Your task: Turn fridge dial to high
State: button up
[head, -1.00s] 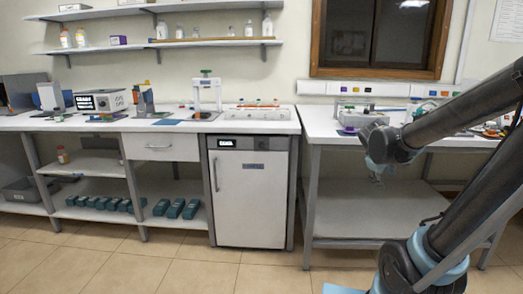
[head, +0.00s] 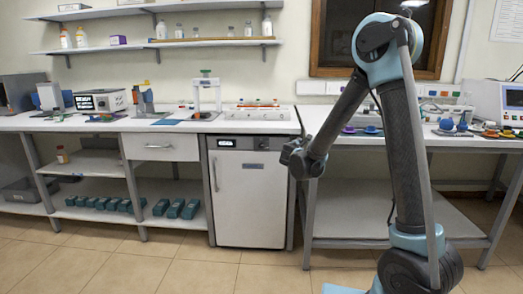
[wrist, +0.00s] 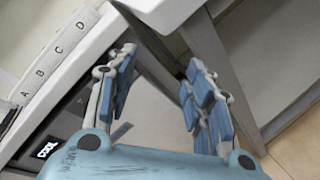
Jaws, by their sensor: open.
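The white fridge (head: 250,197) stands under the left bench, its door shut and its handle on the left. Its dark control panel (head: 249,143) runs across the top with a small lit display. I cannot make out the dial or its setting. In the wrist view, part of the panel (wrist: 42,150) with the display shows at the lower left, partly hidden by my gripper. My gripper (wrist: 160,62) is open and empty, its blue-padded fingers tilted near the bench edge. In the head view my wrist hangs just right of the fridge, apart from it.
The bench top (wrist: 90,45) edge runs diagonally close to my fingers. A white rack (wrist: 45,65) lettered A to D lies on it. Grey bench legs (head: 310,200) stand right of the fridge. The floor (head: 200,262) in front is clear.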

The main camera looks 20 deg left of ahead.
aim_at(261, 146)
jog(key=s+a+f+n+t+y, duration=0.1)
jog(key=a+f+n+y, duration=0.15)
jog(key=a, duration=0.35)
jog(key=s+a+f+n+y, duration=0.1)
jog(key=s+a+n, duration=0.15)
jog(key=a, duration=0.45)
jog(key=a+f+n+t+y, duration=0.1)
jog(key=a+f+n+y, duration=0.15)
jog(key=a, duration=0.35)
jog(key=shift+n+h, duration=0.35)
jog(key=shift+h, duration=0.05)
jog(key=x, duration=1.6)
jog(key=shift+w+a, duration=0.1)
jog(key=shift+w, duration=0.25)
jog(key=c, duration=1.1)
